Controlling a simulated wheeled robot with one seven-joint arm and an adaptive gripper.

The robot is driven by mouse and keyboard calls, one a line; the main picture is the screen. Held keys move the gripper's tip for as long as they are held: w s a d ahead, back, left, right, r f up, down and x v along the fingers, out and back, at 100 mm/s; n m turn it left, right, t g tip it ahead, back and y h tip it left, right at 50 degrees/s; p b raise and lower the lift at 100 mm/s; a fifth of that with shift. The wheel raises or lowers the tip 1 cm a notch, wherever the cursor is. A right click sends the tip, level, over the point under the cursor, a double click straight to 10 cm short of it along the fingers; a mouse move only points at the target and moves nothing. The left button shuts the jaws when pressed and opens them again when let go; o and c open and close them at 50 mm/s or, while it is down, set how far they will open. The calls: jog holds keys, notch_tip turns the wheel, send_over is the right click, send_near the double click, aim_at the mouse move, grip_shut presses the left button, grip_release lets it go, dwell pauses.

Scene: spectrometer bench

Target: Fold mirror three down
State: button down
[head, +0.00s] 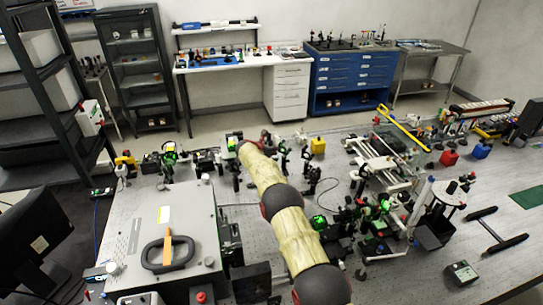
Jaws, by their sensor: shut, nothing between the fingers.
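Several small optic mounts stand on the optical bench (345,175), some with green parts. One green mount (169,152) is at the back left, and another (319,222) is right of my arm. A further green mount (384,206) stands near the centre right. No number is readable, so I cannot tell which is mirror three or whether it is upright or folded. My arm reaches from the bottom centre to the back of the bench. My gripper cannot be made out at its far end; the arm's links and the crowded optics hide that area.
A grey box (190,222) with a black handle fills the bench's left front. A black monitor (38,235) stands at far left. Optics crowd both sides of my arm.

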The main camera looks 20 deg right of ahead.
jog(key=shift+f+b+x, duration=0.25)
jog(key=shift+b+x, duration=1.1)
jog(key=shift+x, duration=0.25)
jog(key=shift+s, duration=0.1)
jog(key=shift+a, duration=0.15)
jog(key=shift+s+a+r, duration=0.35)
jog(key=shift+a+r, duration=0.05)
jog(key=v, duration=1)
jog(key=shift+s, duration=0.25)
jog(key=shift+a, duration=0.1)
